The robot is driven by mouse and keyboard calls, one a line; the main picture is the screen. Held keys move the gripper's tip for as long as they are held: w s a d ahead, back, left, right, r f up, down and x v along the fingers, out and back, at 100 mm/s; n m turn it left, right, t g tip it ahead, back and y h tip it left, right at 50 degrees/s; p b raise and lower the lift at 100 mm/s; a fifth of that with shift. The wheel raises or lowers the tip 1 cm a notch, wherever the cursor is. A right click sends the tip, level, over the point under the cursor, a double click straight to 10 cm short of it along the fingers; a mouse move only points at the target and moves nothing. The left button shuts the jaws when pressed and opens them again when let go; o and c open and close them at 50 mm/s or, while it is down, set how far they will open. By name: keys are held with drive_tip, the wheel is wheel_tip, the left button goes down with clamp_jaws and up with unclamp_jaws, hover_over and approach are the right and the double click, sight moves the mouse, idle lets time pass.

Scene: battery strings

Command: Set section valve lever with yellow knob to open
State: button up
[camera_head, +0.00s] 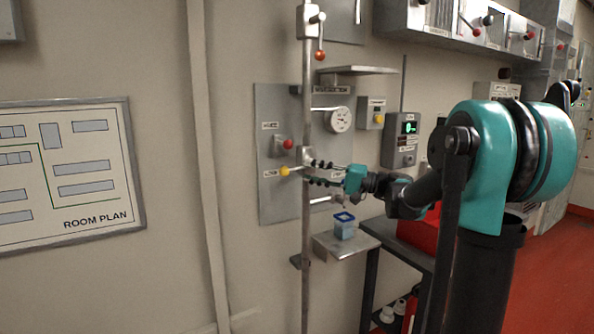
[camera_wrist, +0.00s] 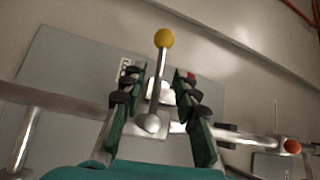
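The section valve lever has a yellow knob (camera_head: 284,171) and points left from the vertical pipe in the head view. In the wrist view the yellow knob (camera_wrist: 165,38) sits at the top of a thin metal rod (camera_wrist: 160,75) rising from a round pivot (camera_wrist: 151,122). My gripper (camera_head: 317,172) reaches in from the right at the pipe. It is open, and in the wrist view its fingers (camera_wrist: 158,76) stand on either side of the rod, with a gap visible on both sides. The knob lies beyond the fingertips.
A red knob (camera_head: 288,144) sits on the panel just above the lever. An orange-knobbed lever (camera_head: 320,55) hangs higher on the pipe (camera_head: 306,235). A gauge (camera_head: 340,119) is right of the pipe. A small shelf (camera_head: 345,246) with a blue container (camera_head: 344,224) stands below my gripper.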

sight(299, 169)
drive_tip(key=shift+x, duration=2.6)
drive_tip(key=shift+c, duration=0.6)
clamp_jaws()
